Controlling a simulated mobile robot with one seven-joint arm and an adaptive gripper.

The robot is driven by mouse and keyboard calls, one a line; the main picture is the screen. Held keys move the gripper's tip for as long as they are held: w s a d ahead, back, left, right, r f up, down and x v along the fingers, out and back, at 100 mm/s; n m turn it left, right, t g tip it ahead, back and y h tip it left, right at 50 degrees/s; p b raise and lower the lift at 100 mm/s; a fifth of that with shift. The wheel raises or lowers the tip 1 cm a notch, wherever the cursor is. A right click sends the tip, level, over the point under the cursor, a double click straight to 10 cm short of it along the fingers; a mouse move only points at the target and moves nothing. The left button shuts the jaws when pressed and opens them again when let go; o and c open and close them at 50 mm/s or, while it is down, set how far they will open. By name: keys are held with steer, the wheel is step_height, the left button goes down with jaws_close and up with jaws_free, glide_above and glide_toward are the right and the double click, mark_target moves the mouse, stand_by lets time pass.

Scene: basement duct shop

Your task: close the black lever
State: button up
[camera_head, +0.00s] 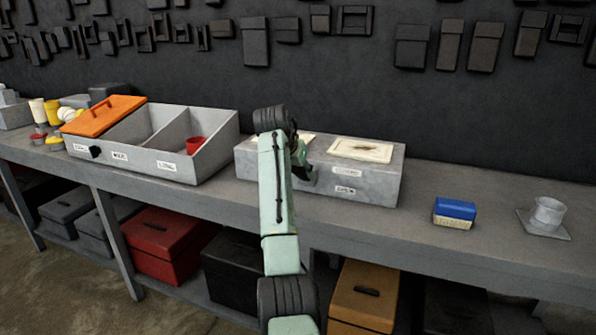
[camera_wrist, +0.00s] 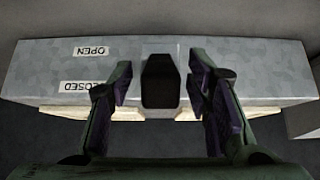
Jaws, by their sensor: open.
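The black lever (camera_wrist: 160,82) sticks out from the front of a grey metal box (camera_head: 377,178), whose face also fills the upper wrist view (camera_wrist: 250,72). In the head view my arm hides the lever. A label reading OPEN (camera_wrist: 91,51) and one reading CLOSED (camera_wrist: 87,86) appear upside down to the lever's left in the wrist view. I cannot tell surely which label the lever lines up with. My gripper (camera_wrist: 160,72) is open, with one finger on each side of the lever and visible gaps between. In the head view my gripper (camera_head: 303,167) is at the box's front.
A grey divided bin (camera_head: 218,155) with an orange lid (camera_head: 103,115) and a small black knob (camera_head: 96,152) stands to the left. Storage boxes sit below.

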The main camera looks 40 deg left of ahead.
steer(key=v, duration=1.2)
stand_by(0.4)
